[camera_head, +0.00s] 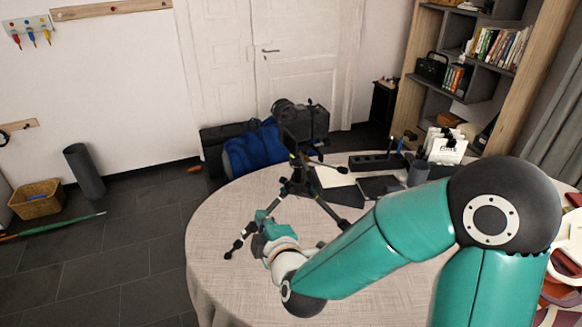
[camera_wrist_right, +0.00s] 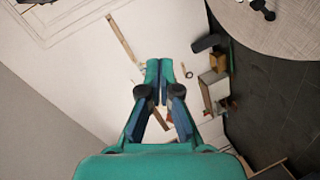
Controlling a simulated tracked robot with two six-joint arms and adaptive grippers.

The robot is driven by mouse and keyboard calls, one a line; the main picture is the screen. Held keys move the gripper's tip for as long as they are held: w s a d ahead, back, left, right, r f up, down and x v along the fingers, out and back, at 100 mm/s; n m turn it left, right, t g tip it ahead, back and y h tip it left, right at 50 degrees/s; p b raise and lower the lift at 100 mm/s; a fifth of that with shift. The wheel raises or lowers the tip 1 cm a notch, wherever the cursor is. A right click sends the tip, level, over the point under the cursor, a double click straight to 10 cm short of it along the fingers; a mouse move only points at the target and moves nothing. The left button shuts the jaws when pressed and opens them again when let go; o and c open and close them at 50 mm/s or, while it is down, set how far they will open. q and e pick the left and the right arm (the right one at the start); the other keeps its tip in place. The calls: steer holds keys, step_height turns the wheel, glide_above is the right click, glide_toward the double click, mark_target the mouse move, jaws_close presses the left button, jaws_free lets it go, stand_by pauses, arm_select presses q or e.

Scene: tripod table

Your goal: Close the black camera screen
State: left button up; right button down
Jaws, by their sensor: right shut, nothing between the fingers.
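The black camera (camera_head: 290,118) stands on a tripod (camera_head: 298,178) on the round table. A dark flat panel (camera_head: 319,122) at its right side looks like the screen, swung out from the body; its exact angle is hard to tell. My right gripper (camera_head: 261,222) is in front of and below the camera, low over the table near the tripod's front left leg, apart from the camera. In the wrist view its teal fingers (camera_wrist_right: 158,72) are shut together with nothing between them; the camera and screen do not show there. My left gripper is not in view.
The round table (camera_head: 222,222) has a light cloth. A black tray or case (camera_head: 376,162), a dark cup (camera_head: 418,173) and a white card holder (camera_head: 446,147) stand right of the tripod. A blue bag (camera_head: 252,150) lies behind the table. The table's left part is mostly clear.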

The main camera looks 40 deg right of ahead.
steer(key=s+d+r+n+t+h, duration=0.2)
steer(key=d+r+h, duration=0.15)
steer(key=r, duration=0.45)
steer(key=p, duration=0.5)
glide_toward(290, 143)
steer(key=a+x, duration=0.1)
steer(key=x, duration=0.4)
steer(key=shift+f, duration=0.2)
steer(key=shift+d, duration=0.1)
steer(key=shift+w, duration=0.1)
